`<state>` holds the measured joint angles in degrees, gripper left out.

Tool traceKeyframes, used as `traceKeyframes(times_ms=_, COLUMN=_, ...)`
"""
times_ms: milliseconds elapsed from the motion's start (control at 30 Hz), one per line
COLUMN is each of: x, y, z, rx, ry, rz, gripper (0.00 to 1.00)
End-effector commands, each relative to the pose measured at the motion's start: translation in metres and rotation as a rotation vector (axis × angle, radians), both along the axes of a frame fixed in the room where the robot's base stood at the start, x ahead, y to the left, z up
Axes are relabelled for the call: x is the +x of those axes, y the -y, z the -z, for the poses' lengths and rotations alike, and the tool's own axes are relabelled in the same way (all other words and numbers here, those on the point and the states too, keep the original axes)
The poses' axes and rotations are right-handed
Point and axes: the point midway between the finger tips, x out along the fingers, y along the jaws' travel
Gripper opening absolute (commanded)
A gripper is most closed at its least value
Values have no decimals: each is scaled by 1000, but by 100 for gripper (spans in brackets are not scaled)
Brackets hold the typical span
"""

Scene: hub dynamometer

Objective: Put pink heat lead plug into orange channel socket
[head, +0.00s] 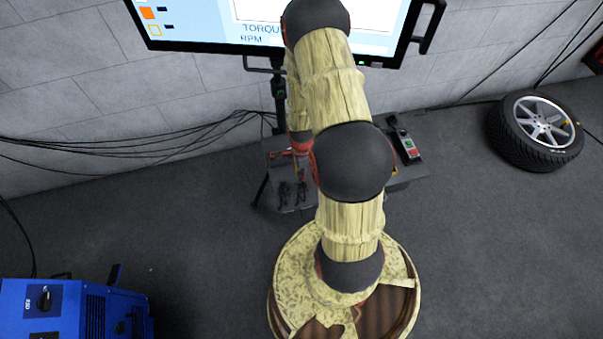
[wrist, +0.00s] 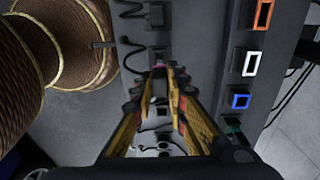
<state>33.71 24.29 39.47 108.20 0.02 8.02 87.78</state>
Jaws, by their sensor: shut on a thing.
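In the wrist view my gripper (wrist: 168,82) reaches down over a grey panel, with its yellow-sided fingers close together. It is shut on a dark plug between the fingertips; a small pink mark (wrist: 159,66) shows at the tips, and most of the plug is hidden. The orange channel socket (wrist: 263,14) is an orange-framed opening at the upper right of the wrist view, apart from my gripper. In the head view my arm hides the gripper, and I cannot make out the plug or the orange socket there.
White (wrist: 252,64) and blue (wrist: 240,101) framed sockets line up below the orange one. Several dark plugs with leads (wrist: 155,14) lie in a row on the panel. The head view shows a monitor (head: 200,38), a blue machine (head: 70,310) and a wheel (head: 535,130).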

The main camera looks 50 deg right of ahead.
Motion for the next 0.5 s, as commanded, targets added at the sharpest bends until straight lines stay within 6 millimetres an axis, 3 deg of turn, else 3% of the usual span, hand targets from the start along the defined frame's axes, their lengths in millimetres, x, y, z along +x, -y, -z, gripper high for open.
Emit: traceKeyframes(times_ms=500, x=0, y=0, z=-19, rx=0, ry=0, rz=0, gripper=0)
